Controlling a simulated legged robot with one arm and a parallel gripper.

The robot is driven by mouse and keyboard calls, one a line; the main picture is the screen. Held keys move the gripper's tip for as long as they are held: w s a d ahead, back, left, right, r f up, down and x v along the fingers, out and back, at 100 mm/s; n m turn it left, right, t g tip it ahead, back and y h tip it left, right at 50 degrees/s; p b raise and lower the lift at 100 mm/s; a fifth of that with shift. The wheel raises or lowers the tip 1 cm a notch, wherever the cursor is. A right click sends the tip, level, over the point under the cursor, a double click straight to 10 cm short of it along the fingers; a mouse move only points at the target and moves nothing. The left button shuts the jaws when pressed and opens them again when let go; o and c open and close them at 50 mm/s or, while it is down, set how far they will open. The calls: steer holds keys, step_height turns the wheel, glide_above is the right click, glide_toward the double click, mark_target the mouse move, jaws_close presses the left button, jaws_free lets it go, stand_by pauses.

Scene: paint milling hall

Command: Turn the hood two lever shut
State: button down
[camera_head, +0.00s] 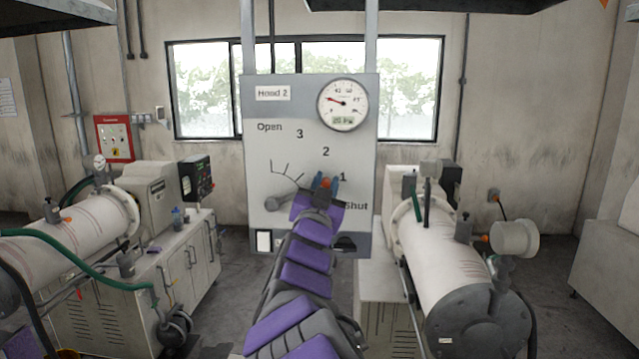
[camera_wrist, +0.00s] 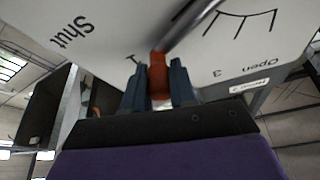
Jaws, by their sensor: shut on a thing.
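The grey panel (camera_head: 262,150) is labelled "Hood 2" and has a scale reading Open, 3, 2, 1, Shut. Its lever (camera_wrist: 190,28) has a grey shaft and an orange-red handle (camera_wrist: 158,76). The handle (camera_head: 326,183) also shows in the head view, just left of the "1" mark and above "Shut". My gripper (camera_head: 325,184) is shut on the handle, with one blue finger on each side of it in the wrist view (camera_wrist: 159,88). My arm hides part of the lower panel in the head view.
A round gauge (camera_head: 343,104) with a red needle sits at the panel's top right. A mill (camera_head: 75,235) stands at the left on a cabinet, and another mill (camera_head: 445,255) stands close at the right. Bare floor (camera_head: 238,275) shows left of my arm.

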step_height(320, 180, down, 7)
steer(key=d+m+g+h+b, duration=0.1)
steer(key=m+g+h+b, duration=0.1)
steer(key=m, duration=0.5)
steer(key=shift+d+m+h+b, duration=0.15)
steer(key=shift+m+h+b, duration=0.3)
steer(key=shift+b, duration=0.3)
steer(key=shift+f, duration=0.15)
steer(key=c, duration=1.3)
jaws_free()
steer(key=shift+c, duration=0.2)
steer(key=shift+o, duration=0.8)
steer(key=shift+s, duration=0.1)
steer(key=shift+o, duration=1.4)
steer(key=shift+a, duration=0.3)
